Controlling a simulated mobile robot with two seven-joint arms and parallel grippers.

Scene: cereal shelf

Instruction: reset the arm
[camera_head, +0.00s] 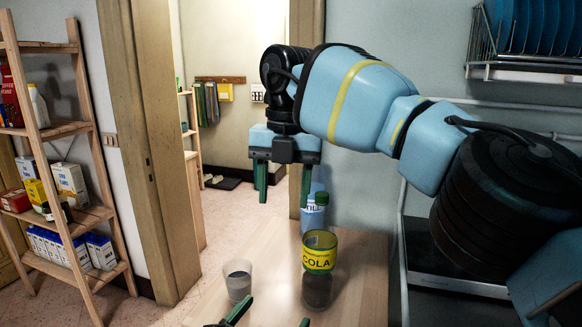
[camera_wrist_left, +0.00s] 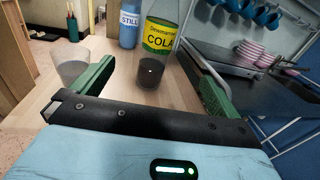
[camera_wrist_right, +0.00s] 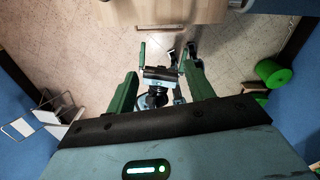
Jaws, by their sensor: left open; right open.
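My right gripper (camera_head: 284,188) hangs in the upper middle of the head view, fingers pointing down and apart, with nothing between them. Its fingers also show in the right wrist view (camera_wrist_right: 162,85), open over floor. My left gripper (camera_head: 268,318) shows only its fingertips at the bottom edge of the head view, low at the table. In the left wrist view it (camera_wrist_left: 155,85) is open and empty, facing a cola bottle (camera_wrist_left: 158,40) with a yellow label. The bottle stands upright on the table, apart from the fingers.
A clear cup (camera_head: 237,280) and a blue-labelled bottle (camera_head: 314,213) stand on the wooden table (camera_head: 365,265) near the cola bottle. A shelf (camera_head: 66,130) with boxes is at left, beside an open doorway. A dish rack (camera_head: 520,70) hangs at upper right.

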